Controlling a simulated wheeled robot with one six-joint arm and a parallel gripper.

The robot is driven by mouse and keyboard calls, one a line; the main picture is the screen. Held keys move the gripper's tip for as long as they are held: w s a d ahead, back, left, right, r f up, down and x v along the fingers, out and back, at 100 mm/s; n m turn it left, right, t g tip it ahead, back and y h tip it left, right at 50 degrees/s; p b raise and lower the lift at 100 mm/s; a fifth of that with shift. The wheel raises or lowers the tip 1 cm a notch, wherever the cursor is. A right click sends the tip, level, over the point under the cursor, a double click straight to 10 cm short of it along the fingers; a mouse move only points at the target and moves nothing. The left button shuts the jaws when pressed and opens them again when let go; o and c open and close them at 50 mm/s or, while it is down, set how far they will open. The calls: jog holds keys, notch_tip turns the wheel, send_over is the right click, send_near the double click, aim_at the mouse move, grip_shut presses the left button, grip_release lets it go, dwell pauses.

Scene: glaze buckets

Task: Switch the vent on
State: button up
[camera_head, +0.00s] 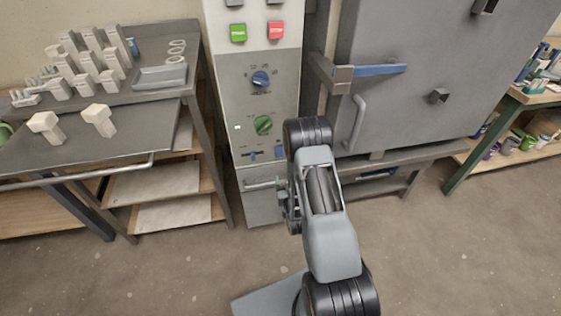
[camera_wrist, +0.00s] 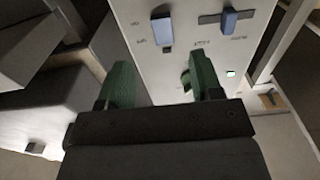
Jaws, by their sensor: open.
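The grey-white control cabinet (camera_head: 270,60) stands in the middle of the head view. Low on it are a blue slider (camera_head: 253,156) and, to its right, an upright blue switch (camera_head: 279,153). In the wrist view the panel is upside down, with the upright switch (camera_wrist: 162,31) left of the slider (camera_wrist: 229,20).
Above are a green knob (camera_head: 263,124), a blue knob (camera_head: 260,78), a green button (camera_head: 238,32) and a red button (camera_head: 275,30). A small green light (camera_wrist: 231,73) is lit. A grey kiln (camera_head: 420,80) stands right; a loaded table (camera_head: 90,150) stands left.

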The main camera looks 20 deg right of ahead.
aim_at(279, 151)
jog(key=w, duration=0.3)
jog(key=w+d, duration=0.1)
jog(key=w, duration=0.3)
jog(key=w+d, duration=0.1)
jog(key=w, duration=0.2)
jog(key=shift+w, duration=0.15)
